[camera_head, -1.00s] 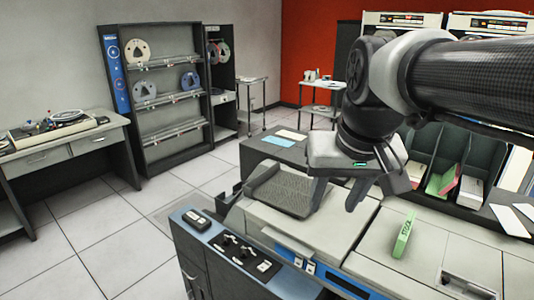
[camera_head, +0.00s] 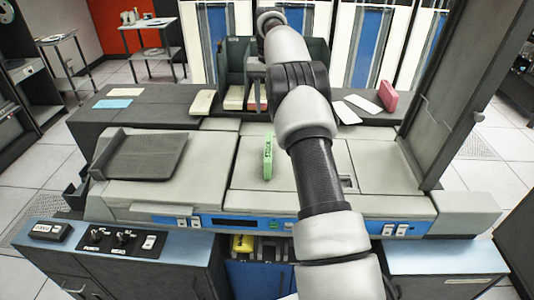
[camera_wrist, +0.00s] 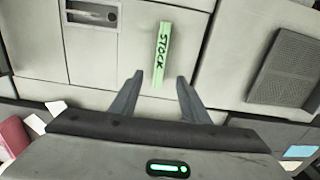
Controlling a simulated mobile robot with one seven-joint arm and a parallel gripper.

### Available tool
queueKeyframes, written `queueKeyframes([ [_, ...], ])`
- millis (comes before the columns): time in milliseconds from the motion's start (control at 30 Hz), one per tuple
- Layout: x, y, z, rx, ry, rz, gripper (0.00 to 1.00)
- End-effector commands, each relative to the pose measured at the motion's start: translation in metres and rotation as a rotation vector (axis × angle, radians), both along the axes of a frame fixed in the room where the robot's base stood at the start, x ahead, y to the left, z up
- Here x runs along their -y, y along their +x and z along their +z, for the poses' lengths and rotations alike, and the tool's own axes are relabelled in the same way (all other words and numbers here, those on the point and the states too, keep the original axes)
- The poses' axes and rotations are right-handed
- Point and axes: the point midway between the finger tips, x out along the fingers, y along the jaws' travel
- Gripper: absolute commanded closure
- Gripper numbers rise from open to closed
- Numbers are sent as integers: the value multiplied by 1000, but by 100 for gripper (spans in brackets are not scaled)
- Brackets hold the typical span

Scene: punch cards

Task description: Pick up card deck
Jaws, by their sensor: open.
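A green card deck marked STOCK (camera_head: 267,158) stands on the pale top of the machine (camera_head: 211,160), just left of my arm in the head view. In the wrist view the deck (camera_wrist: 162,45) lies ahead of my gripper (camera_wrist: 159,76). The two fingers are spread apart with nothing held. The near end of the deck shows between the fingertips in the picture, but the height gap between them is hard to judge.
A dark ribbed tray (camera_head: 145,157) is at left on the machine. Behind are a rack (camera_head: 288,60) with several card decks, a cream deck (camera_head: 202,102), a red deck (camera_head: 388,97) and loose cards. A tall dark panel (camera_head: 460,90) rises at right.

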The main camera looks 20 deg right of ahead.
Motion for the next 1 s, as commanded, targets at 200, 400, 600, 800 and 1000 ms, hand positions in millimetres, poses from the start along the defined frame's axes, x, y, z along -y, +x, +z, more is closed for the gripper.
queueKeyframes([
  [200, 0, -1, -43, -7, 2, -1, 58],
  [400, 0, 0, -85, -6, 1, -1, 58],
  [600, 0, 0, -114, -3, 1, -1, 58],
  [800, 0, 1, -124, -1, 0, 0, 58],
  [1000, -1, 3, -147, -4, 1, 0, 58],
])
